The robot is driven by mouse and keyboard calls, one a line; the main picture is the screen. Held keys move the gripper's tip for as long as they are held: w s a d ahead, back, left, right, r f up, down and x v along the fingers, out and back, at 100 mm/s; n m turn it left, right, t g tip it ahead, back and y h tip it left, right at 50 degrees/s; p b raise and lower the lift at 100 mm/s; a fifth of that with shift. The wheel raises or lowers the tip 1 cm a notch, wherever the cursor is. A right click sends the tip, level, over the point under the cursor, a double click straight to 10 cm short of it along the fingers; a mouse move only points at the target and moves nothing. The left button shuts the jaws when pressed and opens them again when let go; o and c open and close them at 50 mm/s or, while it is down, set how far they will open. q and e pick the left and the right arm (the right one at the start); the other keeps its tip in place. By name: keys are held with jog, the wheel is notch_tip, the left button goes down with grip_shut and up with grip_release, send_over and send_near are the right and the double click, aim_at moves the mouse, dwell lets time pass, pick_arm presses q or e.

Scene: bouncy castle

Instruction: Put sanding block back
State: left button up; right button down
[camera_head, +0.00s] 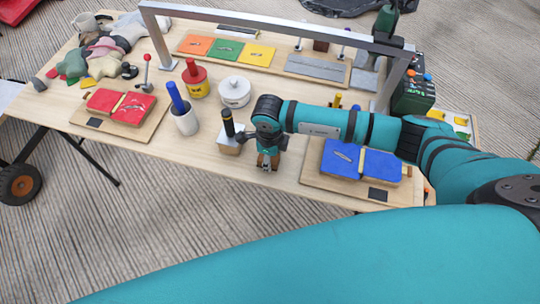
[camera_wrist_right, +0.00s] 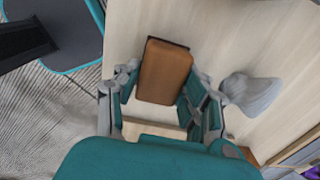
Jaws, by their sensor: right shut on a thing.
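The sanding block (camera_wrist_right: 165,72) is a brown block with a dark far edge in the right wrist view. It sits between the two fingers of my right gripper (camera_wrist_right: 160,92), which is shut on it. In the head view my right gripper (camera_head: 267,160) points down near the front edge of the wooden table (camera_head: 225,178). The block is mostly hidden there by the gripper. I cannot tell whether the block touches the table. My left gripper is not in view.
A white cup with a blue stick (camera_head: 185,122), a white lidded pot (camera_head: 235,91) and a blue-padded board (camera_head: 360,160) are near. A metal frame (camera_head: 270,25) spans the table.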

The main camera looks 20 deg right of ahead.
jog(key=shift+f, duration=0.35)
jog(key=shift+f, duration=0.2)
jog(key=c, duration=0.7)
grip_release()
jog(key=shift+r, duration=0.15)
